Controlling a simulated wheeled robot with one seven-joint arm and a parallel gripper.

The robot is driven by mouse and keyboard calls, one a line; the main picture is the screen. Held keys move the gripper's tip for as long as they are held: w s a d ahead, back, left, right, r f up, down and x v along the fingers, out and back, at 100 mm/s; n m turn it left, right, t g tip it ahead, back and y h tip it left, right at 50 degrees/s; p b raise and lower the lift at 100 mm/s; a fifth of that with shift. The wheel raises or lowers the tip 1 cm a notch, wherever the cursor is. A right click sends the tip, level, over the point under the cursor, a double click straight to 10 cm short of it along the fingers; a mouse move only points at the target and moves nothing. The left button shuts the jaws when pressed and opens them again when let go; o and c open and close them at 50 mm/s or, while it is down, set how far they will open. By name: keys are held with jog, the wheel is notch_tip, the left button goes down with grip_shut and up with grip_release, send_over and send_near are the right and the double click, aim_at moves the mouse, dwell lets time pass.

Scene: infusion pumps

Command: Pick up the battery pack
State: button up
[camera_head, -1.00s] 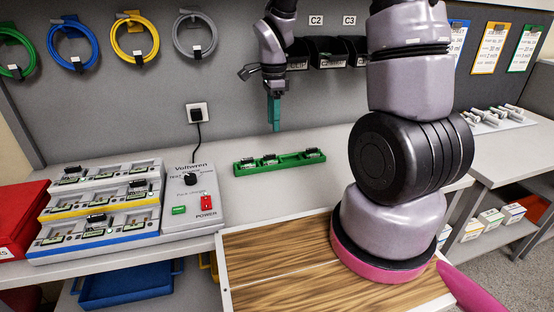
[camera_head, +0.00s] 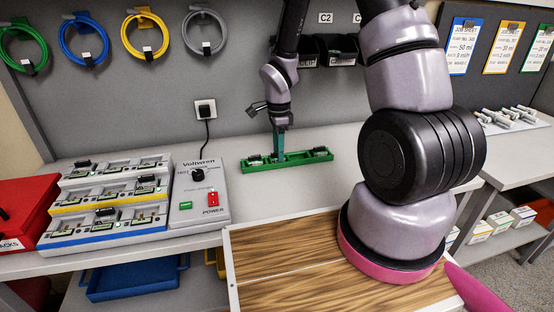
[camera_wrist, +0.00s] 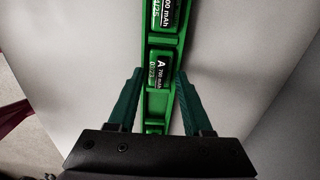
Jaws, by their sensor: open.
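A narrow green tray (camera_head: 300,159) lies on the grey bench and holds small green battery packs with black and white labels. In the wrist view, a battery pack marked A (camera_wrist: 160,68) sits in the tray by my fingertips, and another pack (camera_wrist: 165,15) lies further along. My gripper (camera_head: 280,158) points down at the tray's middle. In the wrist view, the teal fingers of my gripper (camera_wrist: 159,73) are open on either side of the tray with nothing gripped. In the head view, the fingers partly hide the middle of the tray.
A stepped rack (camera_head: 105,235) with several packs stands at left beside a grey Voltwren tester (camera_head: 200,205) with a red power switch. A red bin (camera_head: 30,200) is at the far left. Black bins (camera_head: 338,60) hang behind my arm. The bench right of the tray is clear.

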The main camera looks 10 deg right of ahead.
jog(key=shift+c, duration=0.3)
grip_shut()
jog(key=shift+r, duration=0.15)
notch_tip(320, 180, up, 10)
